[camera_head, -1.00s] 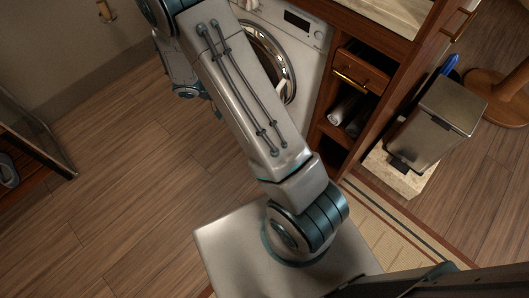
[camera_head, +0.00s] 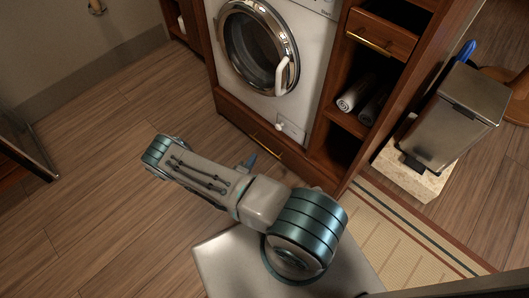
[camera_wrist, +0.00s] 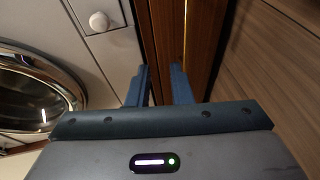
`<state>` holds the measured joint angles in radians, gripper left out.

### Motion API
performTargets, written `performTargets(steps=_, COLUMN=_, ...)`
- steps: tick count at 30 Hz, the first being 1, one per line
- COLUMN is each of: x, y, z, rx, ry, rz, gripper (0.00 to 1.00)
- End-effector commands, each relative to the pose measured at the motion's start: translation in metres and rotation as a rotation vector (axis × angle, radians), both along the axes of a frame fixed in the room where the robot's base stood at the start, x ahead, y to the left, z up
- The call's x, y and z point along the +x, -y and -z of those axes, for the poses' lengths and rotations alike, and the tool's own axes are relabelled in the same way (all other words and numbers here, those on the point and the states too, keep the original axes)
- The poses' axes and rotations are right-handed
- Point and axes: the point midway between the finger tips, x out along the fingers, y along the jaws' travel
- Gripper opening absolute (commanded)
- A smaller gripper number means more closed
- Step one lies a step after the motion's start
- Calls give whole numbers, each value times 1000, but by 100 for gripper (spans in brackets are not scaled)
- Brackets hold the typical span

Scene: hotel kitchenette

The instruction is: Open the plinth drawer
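The plinth drawer (camera_head: 233,113) is a low dark wood front under the washing machine, with a thin brass handle (camera_head: 267,147). It looks shut, flush with the cabinet base. My gripper shows in the head view only as a blue tip (camera_head: 248,161) beside the forearm, low in front of the drawer; the rest is hidden. In the wrist view my gripper (camera_wrist: 161,68) has its two blue fingers apart with a narrow empty gap. They point along the wood plinth front (camera_wrist: 205,35), and a thin brass line of the handle (camera_wrist: 185,28) runs ahead of them. I see no contact.
The white washing machine (camera_head: 308,50) with a round door (camera_head: 257,47) stands above. To its right are an upper drawer (camera_head: 380,35) and a shelf with rolled towels (camera_head: 357,92). A steel bin (camera_head: 455,110) stands further right. The floor at left (camera_head: 100,190) is clear.

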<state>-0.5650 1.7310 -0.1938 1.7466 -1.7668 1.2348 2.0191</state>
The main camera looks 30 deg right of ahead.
Motion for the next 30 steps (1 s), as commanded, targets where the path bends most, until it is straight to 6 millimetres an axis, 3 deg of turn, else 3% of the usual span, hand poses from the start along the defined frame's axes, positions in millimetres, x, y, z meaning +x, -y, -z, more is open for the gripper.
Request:
performTargets(steps=1, x=-5, y=1, z=19, rx=1, ry=-3, rz=-28, gripper=19)
performTargets(steps=3, x=-9, y=1, z=33, rx=9, ry=-3, rz=-58, gripper=19)
performTargets(steps=11, x=-5, y=9, z=49, rx=19, ry=0, rz=-89, gripper=19)
performTargets(steps=24, x=54, y=73, z=69, rx=18, ry=0, rz=-86, gripper=19)
performTargets(steps=30, x=72, y=93, z=73, rx=19, ry=-1, rz=-86, gripper=19)
